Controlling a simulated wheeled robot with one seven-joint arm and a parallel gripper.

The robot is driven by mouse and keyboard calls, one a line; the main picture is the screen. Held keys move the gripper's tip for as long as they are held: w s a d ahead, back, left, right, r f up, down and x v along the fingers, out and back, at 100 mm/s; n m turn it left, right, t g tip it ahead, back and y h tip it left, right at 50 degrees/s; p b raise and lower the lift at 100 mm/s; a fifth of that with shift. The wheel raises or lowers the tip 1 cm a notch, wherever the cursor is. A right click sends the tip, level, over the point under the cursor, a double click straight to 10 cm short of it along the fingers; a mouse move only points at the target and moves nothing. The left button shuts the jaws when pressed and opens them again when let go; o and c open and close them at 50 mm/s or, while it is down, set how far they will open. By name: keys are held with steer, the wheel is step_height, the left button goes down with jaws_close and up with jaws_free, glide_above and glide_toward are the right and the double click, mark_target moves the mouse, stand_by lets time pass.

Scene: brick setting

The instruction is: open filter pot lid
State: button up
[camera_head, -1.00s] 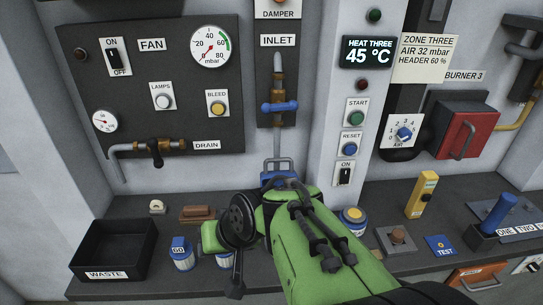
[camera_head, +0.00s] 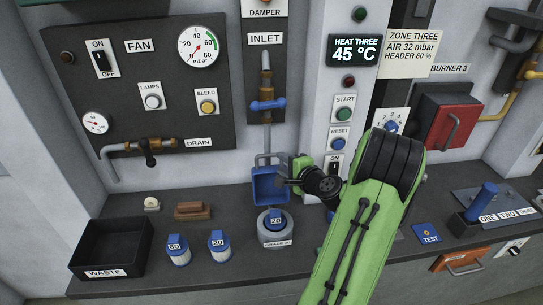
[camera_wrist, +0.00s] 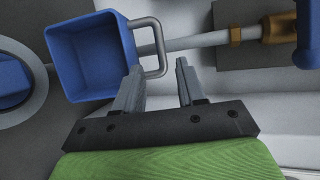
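A blue, hollow, square piece (camera_head: 266,187) with a grey loop handle (camera_head: 270,158) stands tipped up below the inlet pipe, its open inside facing out. It looks like the pot's lid swung up, though its hinge is not clear. A round grey pot (camera_head: 261,234) sits just in front, holding a blue cartridge marked 20 (camera_head: 276,220). My gripper (camera_head: 288,181) is at the right side of the blue piece. In the wrist view my gripper (camera_wrist: 157,70) is open, with the handle's outer end (camera_wrist: 163,60) seen between its fingertips; contact is not clear.
Two blue-topped cartridges (camera_head: 178,250) (camera_head: 218,246) stand left of the pot. A black waste bin (camera_head: 112,250) is at the far left. The blue inlet valve handle (camera_head: 267,105) is above. My arm covers part of the bench on the right.

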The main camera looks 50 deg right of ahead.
mark_target(271, 168)
steer(key=x, duration=0.7)
steer(key=shift+w+p, duration=0.25)
steer(key=shift+p, duration=0.15)
steer(key=shift+c, duration=0.2)
jaws_close()
steer(key=shift+f, duration=0.1)
